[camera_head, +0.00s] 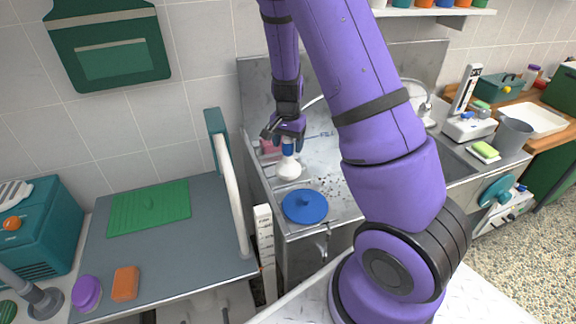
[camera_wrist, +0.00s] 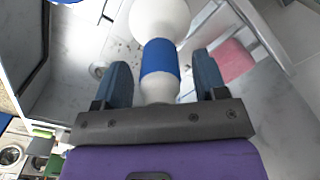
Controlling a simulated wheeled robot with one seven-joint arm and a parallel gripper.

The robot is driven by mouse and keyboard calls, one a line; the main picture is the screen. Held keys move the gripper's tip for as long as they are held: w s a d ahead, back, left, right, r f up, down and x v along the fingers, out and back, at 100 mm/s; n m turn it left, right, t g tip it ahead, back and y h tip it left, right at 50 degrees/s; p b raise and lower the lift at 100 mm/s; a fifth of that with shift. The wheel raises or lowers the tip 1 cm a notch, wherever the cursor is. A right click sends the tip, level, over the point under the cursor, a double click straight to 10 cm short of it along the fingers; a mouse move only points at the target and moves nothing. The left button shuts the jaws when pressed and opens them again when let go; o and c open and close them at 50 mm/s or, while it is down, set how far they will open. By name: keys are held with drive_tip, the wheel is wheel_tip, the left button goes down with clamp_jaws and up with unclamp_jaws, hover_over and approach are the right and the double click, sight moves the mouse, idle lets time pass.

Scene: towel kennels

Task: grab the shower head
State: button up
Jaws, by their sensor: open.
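The shower head (camera_head: 289,168) is white with a blue band on its handle. In the head view it stands at the left end of the steel tub, under my gripper (camera_head: 287,138). In the wrist view the shower head (camera_wrist: 160,20) shows its round white end at the top, and its blue-banded handle lies between the two fingers of my gripper (camera_wrist: 160,84). The fingers are open, with a visible gap on each side of the handle. My purple arm hides part of the tub in the head view.
A round blue lid-like disc (camera_head: 305,206) lies at the tub's front left. A pink block (camera_wrist: 235,61) is close to the right finger. A white upright rail (camera_head: 232,195) stands left of the tub, beside a grey table (camera_head: 200,240) with a green mat (camera_head: 150,207).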

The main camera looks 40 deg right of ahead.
drive_tip(key=shift+f, duration=0.4)
clamp_jaws()
